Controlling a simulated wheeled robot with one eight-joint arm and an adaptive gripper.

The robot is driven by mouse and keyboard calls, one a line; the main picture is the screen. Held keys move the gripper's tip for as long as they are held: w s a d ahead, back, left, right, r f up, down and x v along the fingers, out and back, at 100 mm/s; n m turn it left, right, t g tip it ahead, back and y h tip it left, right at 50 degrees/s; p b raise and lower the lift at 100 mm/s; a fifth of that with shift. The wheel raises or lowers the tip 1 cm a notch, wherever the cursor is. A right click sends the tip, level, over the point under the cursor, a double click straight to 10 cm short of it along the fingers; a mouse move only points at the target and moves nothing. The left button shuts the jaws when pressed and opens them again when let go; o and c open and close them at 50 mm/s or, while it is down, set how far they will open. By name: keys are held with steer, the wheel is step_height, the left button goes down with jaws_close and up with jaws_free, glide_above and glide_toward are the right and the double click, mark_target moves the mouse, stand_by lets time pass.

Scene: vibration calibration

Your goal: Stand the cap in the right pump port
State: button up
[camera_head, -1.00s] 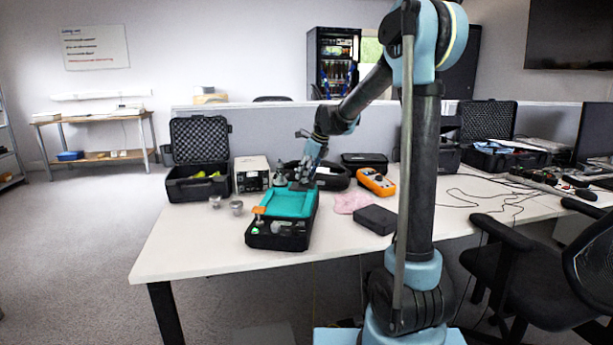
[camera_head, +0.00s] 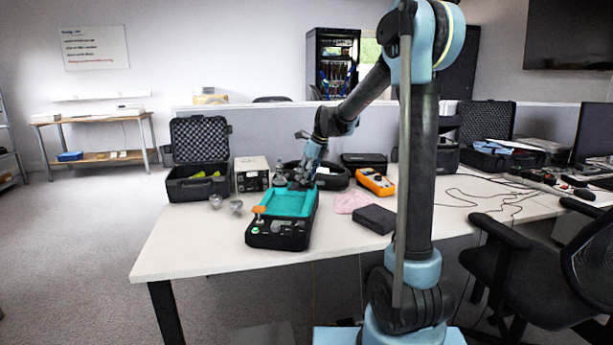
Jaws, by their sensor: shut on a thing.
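The pump unit, a black case with a teal top (camera_head: 290,204), stands near the front left of the white table. An orange knob (camera_head: 259,210) and a green button show at its front end. My gripper (camera_head: 302,180) is low over the back right part of the teal top, pointing down. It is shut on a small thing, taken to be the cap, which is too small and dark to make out. A grey fitting (camera_head: 280,179) stands at the back left of the unit, just left of my gripper. I cannot tell the ports apart, nor whether the held thing touches one.
Two small metal pieces (camera_head: 236,206) stand left of the unit. Behind are an open foam-lined case (camera_head: 200,188), a white box (camera_head: 252,175) and a black round tray (camera_head: 333,178). To the right are an orange meter (camera_head: 376,182), a pink cloth (camera_head: 351,202) and a black box (camera_head: 374,219).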

steer(key=o, duration=0.7)
steer(key=shift+d+f, duration=0.1)
steer(key=shift+f, duration=0.1)
steer(key=o, duration=0.5)
steer(key=shift+w+f, duration=0.2)
steer(key=shift+f, duration=0.05)
steer(key=shift+c, duration=0.2)
steer(key=shift+o, duration=0.5)
steer(key=shift+s+r, duration=0.15)
steer(key=shift+r, duration=0.2)
steer(key=v, duration=1.1)
steer(key=s+d+f+n+h, duration=0.1)
steer(key=s+d+f+n, duration=0.1)
steer(key=s+d+n, duration=0.7)
steer(key=s+d+f+n+h, duration=0.1)
steer(key=s+d+f+n, duration=0.2)
steer(key=s, duration=0.6)
steer(key=s+d+f+n+h, duration=0.1)
steer(key=s+d+f+n, duration=0.3)
steer(key=s+f+n, duration=0.3)
steer(key=s+d+f+n+h, duration=0.1)
steer(key=s+d+f+n, duration=0.3)
steer(key=s+f, duration=0.5)
steer(key=s+n, duration=0.1)
steer(key=s, duration=0.3)
steer(key=shift+s+f+n, duration=0.2)
steer(key=shift+s+n, duration=0.05)
steer(key=shift+n, duration=0.05)
